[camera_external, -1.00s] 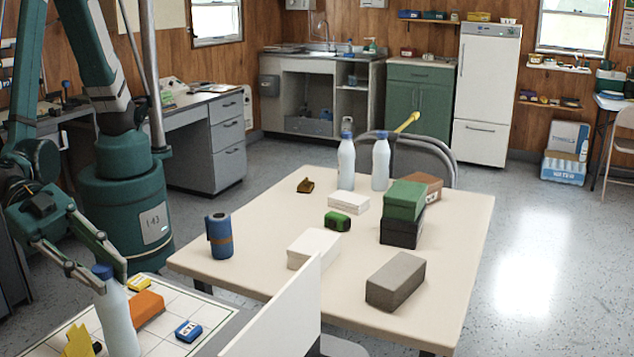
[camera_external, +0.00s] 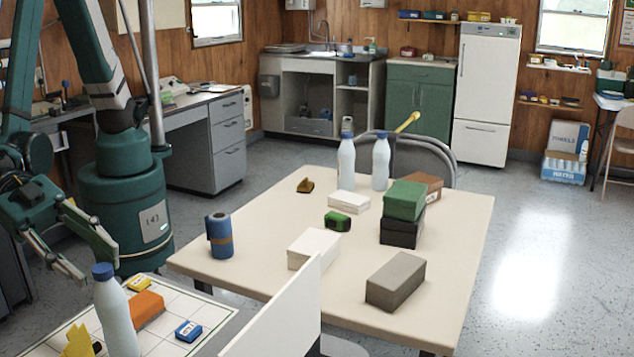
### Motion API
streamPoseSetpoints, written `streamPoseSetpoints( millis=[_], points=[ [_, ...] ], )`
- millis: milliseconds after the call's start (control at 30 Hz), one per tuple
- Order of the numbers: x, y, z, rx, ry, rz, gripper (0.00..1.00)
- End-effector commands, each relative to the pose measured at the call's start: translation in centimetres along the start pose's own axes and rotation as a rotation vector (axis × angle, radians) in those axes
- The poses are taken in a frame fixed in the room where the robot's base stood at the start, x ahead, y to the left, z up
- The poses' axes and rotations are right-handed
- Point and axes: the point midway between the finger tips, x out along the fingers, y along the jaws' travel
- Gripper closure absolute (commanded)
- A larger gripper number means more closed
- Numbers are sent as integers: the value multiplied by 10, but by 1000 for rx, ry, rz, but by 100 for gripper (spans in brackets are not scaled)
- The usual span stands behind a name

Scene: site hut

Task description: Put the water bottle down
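A white water bottle (camera_external: 115,314) with a blue cap stands upright at the lower left, by the white gridded surface (camera_external: 170,346). Its base is cut off by the frame's bottom edge, so I cannot see what it rests on. Two similar bottles stand on the beige table, one (camera_external: 346,163) left of the other (camera_external: 381,163).
An orange block (camera_external: 147,308), a blue box (camera_external: 188,331), a yellow box (camera_external: 139,284) and a yellow item (camera_external: 78,343) surround the bottle. A white panel (camera_external: 275,318) rises to the right. The beige table (camera_external: 265,285) holds several boxes and a blue roll (camera_external: 220,236).

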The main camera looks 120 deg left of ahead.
Motion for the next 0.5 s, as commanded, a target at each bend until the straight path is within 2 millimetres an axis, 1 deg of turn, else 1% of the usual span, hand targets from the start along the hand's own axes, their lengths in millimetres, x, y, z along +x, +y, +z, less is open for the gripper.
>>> streamPoseSetpoints(
  millis=[33,300,500],
  points=[
    [-9,0,-1,1,0,1,64],
    [-48,0,-1,1,1,2,64],
    [-71,0,-1,0,0,2,64]
  ],
)
